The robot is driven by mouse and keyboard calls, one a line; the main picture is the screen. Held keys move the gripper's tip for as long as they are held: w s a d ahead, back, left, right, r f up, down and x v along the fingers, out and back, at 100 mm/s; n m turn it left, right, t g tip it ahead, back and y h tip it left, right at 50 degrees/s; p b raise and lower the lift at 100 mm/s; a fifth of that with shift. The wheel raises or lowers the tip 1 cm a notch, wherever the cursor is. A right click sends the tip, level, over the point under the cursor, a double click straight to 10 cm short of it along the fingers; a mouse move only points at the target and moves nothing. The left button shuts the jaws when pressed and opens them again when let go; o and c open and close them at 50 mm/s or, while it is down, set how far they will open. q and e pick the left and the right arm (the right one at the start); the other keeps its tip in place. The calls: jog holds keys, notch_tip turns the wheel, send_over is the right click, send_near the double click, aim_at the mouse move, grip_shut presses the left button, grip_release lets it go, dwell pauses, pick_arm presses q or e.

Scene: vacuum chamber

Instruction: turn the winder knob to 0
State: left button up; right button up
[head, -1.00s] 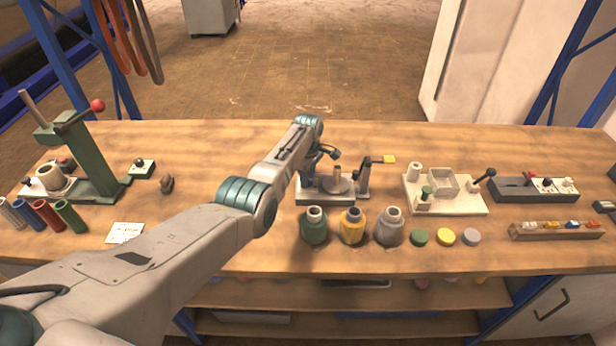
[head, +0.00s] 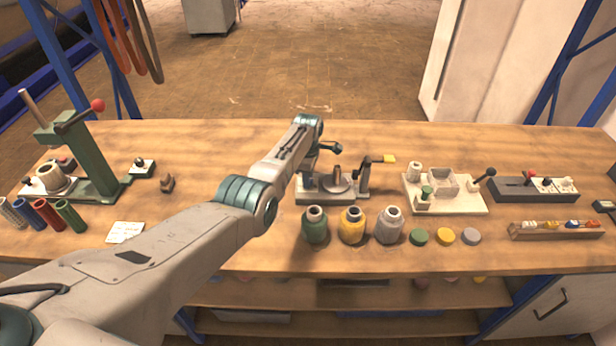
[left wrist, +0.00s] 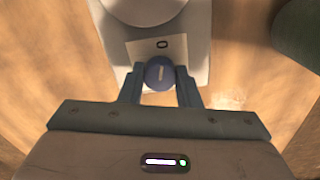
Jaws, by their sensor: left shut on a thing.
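The winder (head: 325,201) stands mid-table, a pale base with a round plate and a crank on its right. Its blue knob (left wrist: 158,76) shows in the left wrist view, with a short white mark on top. A label reading 0 (left wrist: 157,45) is just above the knob in that view. The mark runs roughly up and down the picture, about in line with the 0. My left gripper (left wrist: 160,86) is shut on the knob, one finger on each side. In the head view my wrist hides the knob. My right gripper is not in view.
Green (head: 314,226), yellow (head: 352,227) and grey (head: 388,227) bottles stand close in front of the winder. A green press (head: 90,160) is at the left. A pale fixture (head: 445,206) and a dark switch box (head: 535,190) are at the right. The back strip of table is clear.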

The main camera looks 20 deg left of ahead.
pick_arm(q)
jog(key=o, duration=1)
jog(key=shift+w+r, duration=0.1)
jog(key=shift+c, duration=0.2)
jog(key=shift+r, duration=0.3)
notch_tip(320, 180, up, 10)
jog(key=shift+r+b, duration=0.1)
jog(key=shift+b, duration=0.7)
